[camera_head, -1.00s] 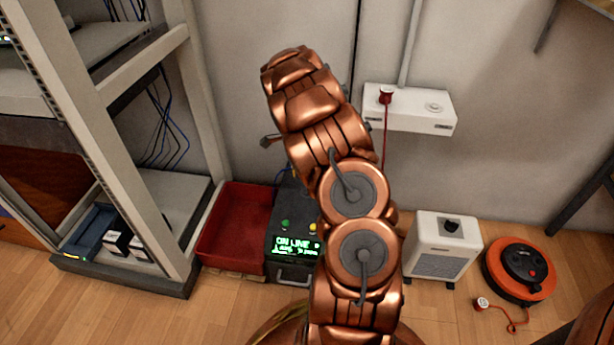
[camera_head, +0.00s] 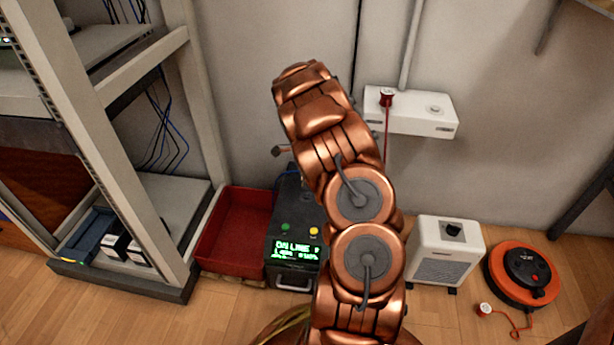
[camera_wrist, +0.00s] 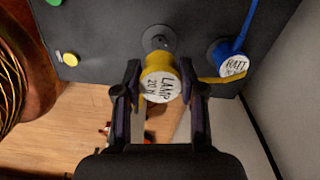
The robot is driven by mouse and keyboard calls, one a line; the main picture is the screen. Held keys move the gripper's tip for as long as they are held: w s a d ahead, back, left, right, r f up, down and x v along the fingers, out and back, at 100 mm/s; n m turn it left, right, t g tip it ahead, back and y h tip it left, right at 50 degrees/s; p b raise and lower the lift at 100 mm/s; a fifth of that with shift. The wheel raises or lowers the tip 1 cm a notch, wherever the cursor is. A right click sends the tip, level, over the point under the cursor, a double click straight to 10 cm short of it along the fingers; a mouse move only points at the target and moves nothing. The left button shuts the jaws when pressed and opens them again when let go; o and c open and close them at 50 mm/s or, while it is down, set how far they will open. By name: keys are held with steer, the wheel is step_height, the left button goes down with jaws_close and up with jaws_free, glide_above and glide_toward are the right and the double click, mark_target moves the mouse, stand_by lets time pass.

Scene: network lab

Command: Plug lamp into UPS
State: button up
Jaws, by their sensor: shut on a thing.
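The UPS (camera_head: 293,225) is a dark box on the floor with a green lit display, mostly uncovered in front but partly hidden by my arm. In the wrist view its dark panel (camera_wrist: 105,30) fills the top. My gripper (camera_wrist: 160,92) is shut on the yellow lamp plug (camera_wrist: 160,80), whose white end reads LAMP. The plug is right below a round socket (camera_wrist: 158,38) on the panel and overlaps its lower edge in the picture; I cannot tell whether it is seated. A blue plug (camera_wrist: 234,66) labelled BATT sits in the socket to the right. My gripper is hidden in the head view.
A red bin (camera_head: 236,231) stands left of the UPS, beside a rack (camera_head: 150,190). A white heater (camera_head: 444,250) and an orange cable reel (camera_head: 523,273) stand right. A white wall box (camera_head: 412,112) holds a red plug (camera_head: 386,97).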

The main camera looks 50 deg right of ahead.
mark_target(306, 197)
steer(key=shift+f+b, duration=0.8)
steer(key=shift+f, duration=1.4)
steer(key=shift+a+p, duration=0.1)
steer(key=shift+p, duration=0.7)
stand_by(0.5)
steer(key=shift+f, duration=0.55)
stand_by(0.5)
steer(key=o, duration=1.1)
steer(key=shift+o, duration=0.2)
steer(key=shift+r, duration=0.15)
step_height(306, 197, up, 11)
steer(key=shift+w+f, duration=0.1)
steer(key=shift+r, duration=0.45)
